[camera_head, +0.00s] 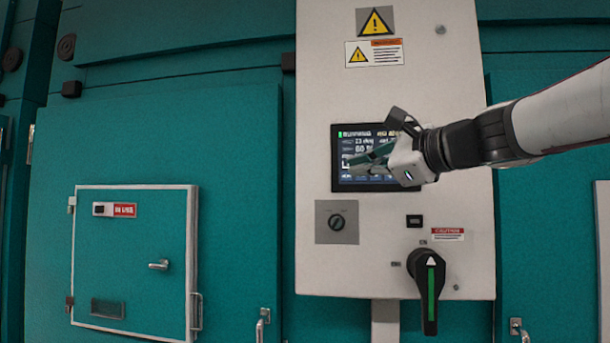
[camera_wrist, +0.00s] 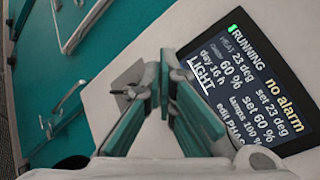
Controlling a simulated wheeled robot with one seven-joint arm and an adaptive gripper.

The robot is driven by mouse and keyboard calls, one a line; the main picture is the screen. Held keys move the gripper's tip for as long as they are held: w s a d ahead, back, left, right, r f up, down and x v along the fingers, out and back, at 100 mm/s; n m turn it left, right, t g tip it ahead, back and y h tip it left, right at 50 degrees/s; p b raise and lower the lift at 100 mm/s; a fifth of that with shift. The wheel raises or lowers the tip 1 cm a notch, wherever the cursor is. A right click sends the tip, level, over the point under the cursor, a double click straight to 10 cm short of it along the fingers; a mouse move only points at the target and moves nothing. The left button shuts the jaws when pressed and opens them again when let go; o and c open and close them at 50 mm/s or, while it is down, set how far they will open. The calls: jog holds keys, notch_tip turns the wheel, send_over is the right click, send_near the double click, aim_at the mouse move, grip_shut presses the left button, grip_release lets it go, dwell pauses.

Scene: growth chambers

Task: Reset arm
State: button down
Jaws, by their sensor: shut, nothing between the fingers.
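My arm reaches in from the right in the head view. My gripper (camera_head: 352,161) is in front of the control screen (camera_head: 345,182) on the pale control panel (camera_head: 330,270). Its fingers are shut and empty, and they hide part of the screen. In the wrist view the shut fingers (camera_wrist: 163,75) point at the panel beside the screen (camera_wrist: 240,60). The screen reads RUNNING and no alarm, with 23 deg and 60 %. I cannot tell whether the fingertips touch the panel.

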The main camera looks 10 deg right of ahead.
jog(key=s+a+f+n+g, duration=0.35)
jog(key=s+f+n, duration=0.3)
jog(key=f, duration=0.35)
jog(key=s+d+f+n+g+h, duration=0.2)
jog(key=s+f+n+g+h, duration=0.1)
jog(key=s+f+n, duration=0.4)
jog(key=s+d+f+n+g+h, duration=0.2)
jog(key=s+f+n+h, duration=0.3)
jog(key=s+f, duration=0.8)
notch_tip(320, 180, down, 5)
jog(key=shift+s+r+n+g, duration=0.1)
jog(key=shift+s+n+g, duration=0.35)
jog(key=shift+n, duration=0.6)
jog(key=shift+w, duration=0.15)
